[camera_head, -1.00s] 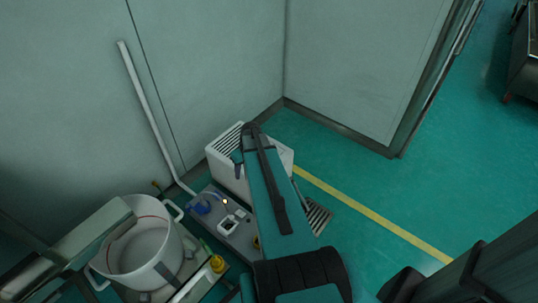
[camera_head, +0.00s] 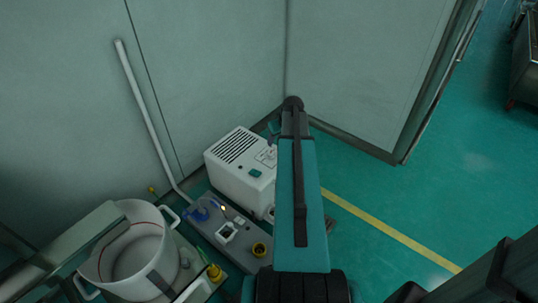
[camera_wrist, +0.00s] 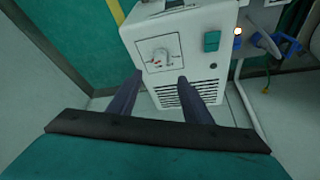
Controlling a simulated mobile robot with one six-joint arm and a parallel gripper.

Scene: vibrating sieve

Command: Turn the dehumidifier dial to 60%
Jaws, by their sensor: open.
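The dehumidifier (camera_head: 236,185) is a white box on the floor by the wall, left of my arm in the head view. Its top has a slotted vent, a dial panel (camera_head: 267,155) and a teal switch (camera_head: 255,173). In the wrist view the dehumidifier (camera_wrist: 190,60) fills the upper middle. Its dial (camera_wrist: 161,56) is a pale round knob on a square panel with small markings, too small to read. My gripper (camera_wrist: 158,78) is open, with its two dark fingers apart on either side below the dial. Nothing is between them. I cannot tell the gap to the panel.
A grey base plate (camera_head: 240,257) with blue, white and yellow fittings lies in front of the dehumidifier. A white pot (camera_head: 135,262) stands at the lower left. A pipe (camera_head: 147,115) runs along the wall. The green floor (camera_head: 420,205) to the right is clear.

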